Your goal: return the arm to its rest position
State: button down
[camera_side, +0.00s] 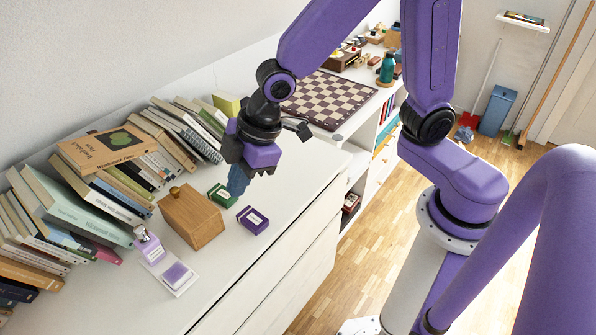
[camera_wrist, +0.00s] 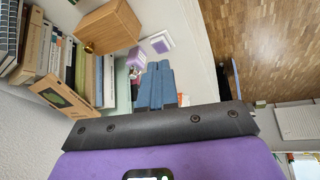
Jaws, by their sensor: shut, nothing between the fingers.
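My gripper (camera_side: 236,190) is above the white dresser top (camera_side: 310,185), its blue fingers pointing down and close together, with nothing between them. In the wrist view my gripper (camera_wrist: 158,66) shows the fingers side by side. In the side view the fingers appear just behind and above a green box (camera_side: 222,196); I cannot tell whether they touch it. A purple box (camera_side: 253,220) lies to the right of the green one. A wooden box with a round knob (camera_side: 192,217) stands to the left, and also shows in the wrist view (camera_wrist: 108,27).
Rows of books (camera_side: 95,195) line the wall. A chessboard (camera_side: 328,99) lies behind my arm. The dresser's drawer fronts (camera_side: 300,265) look shut. Bare top lies right of the purple box.

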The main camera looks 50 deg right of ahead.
jog(key=s+d+r+m+g+h, duration=0.2)
jog(key=s+d+r+h, duration=0.1)
jog(key=s+d, duration=1.4)
jog(key=shift+s+g, duration=0.3)
jog(key=shift+s, duration=0.25)
